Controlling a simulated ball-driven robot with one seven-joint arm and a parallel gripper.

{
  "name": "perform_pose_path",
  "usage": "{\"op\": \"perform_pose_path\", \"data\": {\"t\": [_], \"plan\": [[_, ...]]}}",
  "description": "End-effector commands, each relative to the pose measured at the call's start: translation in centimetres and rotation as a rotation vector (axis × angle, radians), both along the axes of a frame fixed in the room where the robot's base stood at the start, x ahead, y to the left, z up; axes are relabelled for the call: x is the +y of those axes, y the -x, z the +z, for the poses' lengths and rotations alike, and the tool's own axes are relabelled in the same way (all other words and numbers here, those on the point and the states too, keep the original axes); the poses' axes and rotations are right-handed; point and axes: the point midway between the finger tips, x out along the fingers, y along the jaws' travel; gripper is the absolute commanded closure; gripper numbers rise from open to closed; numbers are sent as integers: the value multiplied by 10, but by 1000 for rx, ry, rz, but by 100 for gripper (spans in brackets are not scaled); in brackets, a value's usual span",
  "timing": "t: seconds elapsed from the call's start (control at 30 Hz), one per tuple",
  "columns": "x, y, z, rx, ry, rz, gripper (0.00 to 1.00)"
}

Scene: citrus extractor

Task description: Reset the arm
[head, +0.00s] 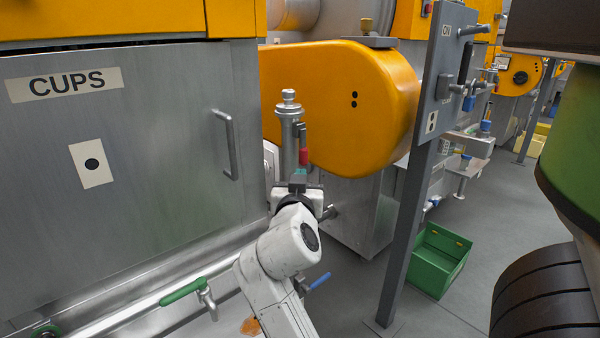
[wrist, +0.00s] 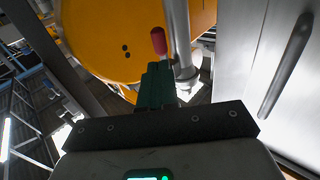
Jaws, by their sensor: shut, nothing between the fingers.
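My gripper (head: 298,180) is raised at the end of my white arm in the head view, in front of an upright steel cylinder (head: 289,110). In the wrist view its dark green fingers (wrist: 157,72) are together, with nothing seen between them. A red-ended handle (head: 303,157) shows just beyond the fingertips; its red end also shows in the wrist view (wrist: 158,40). I cannot tell whether the fingers touch it.
A steel cabinet door marked CUPS (head: 150,160) with a bar handle (head: 228,145) stands at left. A yellow housing (head: 350,100) is behind my gripper. A grey post (head: 408,230) and green crate (head: 438,258) stand at right. Grey floor is open beyond the crate.

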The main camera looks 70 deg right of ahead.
Motion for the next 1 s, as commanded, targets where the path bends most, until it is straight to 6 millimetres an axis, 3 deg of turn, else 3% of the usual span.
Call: {"op": "perform_pose_path", "data": {"t": [0.33,0.77,0.87,0.97,1.0], "plan": [[53,11,0,1,0,4,100],[62,13,-3,7,-8,6,100],[66,8,-24,57,-63,40,100],[77,-1,-69,167,-181,116,100],[85,-4,-93,229,-242,160,100]]}}
